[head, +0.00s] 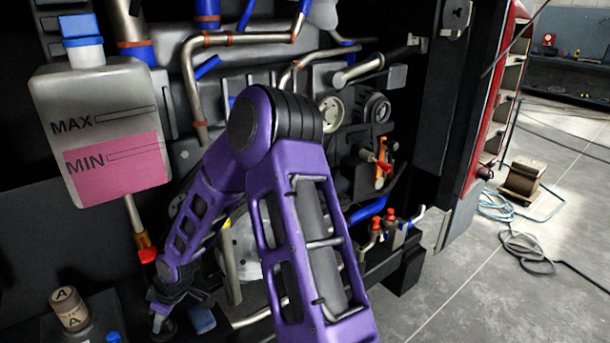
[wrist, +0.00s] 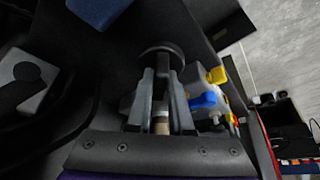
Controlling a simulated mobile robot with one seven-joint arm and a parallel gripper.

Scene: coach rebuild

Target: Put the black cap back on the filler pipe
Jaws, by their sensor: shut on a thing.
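My gripper (wrist: 162,72) is shut on the black cap (wrist: 161,56), a dark round disc across its fingertips in the wrist view. In the head view my gripper (head: 158,320) is low at the left, below the pink-filled tank, and pointing down. The cap is small and dark there and hard to make out. A short grey pipe (head: 360,72) with a pale end slants out of the engine at upper centre, well above and right of my gripper. I cannot tell for sure whether it is the filler pipe.
A tank (head: 95,100) marked MAX and MIN, with a blue cap (head: 83,40), stands at upper left. A tan cylinder (head: 69,308) marked A stands left of my gripper. A blue block (head: 202,320) lies right of it. Hoses (head: 525,250) lie on the floor at right.

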